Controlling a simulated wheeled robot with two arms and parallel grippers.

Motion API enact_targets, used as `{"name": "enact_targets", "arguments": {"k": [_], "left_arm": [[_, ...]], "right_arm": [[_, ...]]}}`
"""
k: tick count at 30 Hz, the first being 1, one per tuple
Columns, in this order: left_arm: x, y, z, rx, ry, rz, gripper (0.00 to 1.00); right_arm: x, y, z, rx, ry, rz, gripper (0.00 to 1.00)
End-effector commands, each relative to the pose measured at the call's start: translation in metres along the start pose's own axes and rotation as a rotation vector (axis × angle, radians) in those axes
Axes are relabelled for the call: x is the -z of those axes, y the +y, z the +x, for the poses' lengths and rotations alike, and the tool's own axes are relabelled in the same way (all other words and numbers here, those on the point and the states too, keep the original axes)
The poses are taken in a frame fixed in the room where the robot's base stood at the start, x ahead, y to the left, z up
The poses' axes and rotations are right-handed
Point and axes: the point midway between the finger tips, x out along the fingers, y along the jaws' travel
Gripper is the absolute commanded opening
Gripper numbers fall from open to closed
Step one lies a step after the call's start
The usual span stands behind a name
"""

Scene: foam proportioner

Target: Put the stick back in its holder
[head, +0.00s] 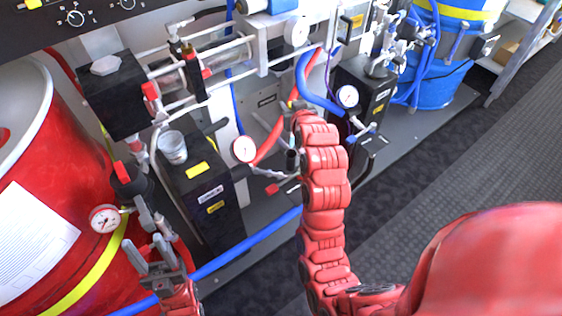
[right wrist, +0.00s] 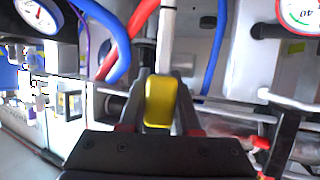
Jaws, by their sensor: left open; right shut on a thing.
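In the right wrist view the stick (right wrist: 166,40) is a pale rod with a yellow block-shaped end (right wrist: 158,102). My right gripper (right wrist: 159,90) is shut on the yellow end, one finger on each side, and the rod points away from it. In the head view my right gripper (head: 298,106) is in front of the machine's pipes, and my own arm hides most of it and the stick. I cannot clearly make out the holder in either view. My left gripper (head: 152,243) is open and empty at the lower left, close to the red drum.
A red drum (head: 60,190) with a gauge stands at left. Black boxes (head: 205,195) and (head: 375,90), blue and red hoses, and gauges (head: 244,149) crowd around the right gripper. A blue tub (head: 440,85) stands at the back right. The grey floor (head: 420,170) at right is clear.

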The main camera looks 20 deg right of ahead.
Motion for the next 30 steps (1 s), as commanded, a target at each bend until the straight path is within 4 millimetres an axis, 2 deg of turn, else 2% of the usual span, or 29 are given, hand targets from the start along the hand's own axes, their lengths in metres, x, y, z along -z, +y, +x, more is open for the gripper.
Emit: {"name": "enact_targets", "arguments": {"k": [7,14,18,30], "left_arm": [[-0.001,0.0,-0.006,0.0,0.0,0.0,0.5],[-0.001,0.0,-0.009,0.0,0.0,0.0,0.5],[-0.002,0.001,-0.011,0.0,0.0,0.0,0.5],[-0.002,0.001,-0.012,0.0,0.0,0.0,0.5]], "right_arm": [[-0.043,0.0,0.017,0.001,-0.008,0.001,0.0],[-0.067,0.0,0.028,0.0,-0.003,0.001,0.0],[-0.087,0.0,0.036,0.0,-0.005,0.001,0.0],[-0.092,0.0,0.038,0.0,0.0,0.0,0.0]]}}
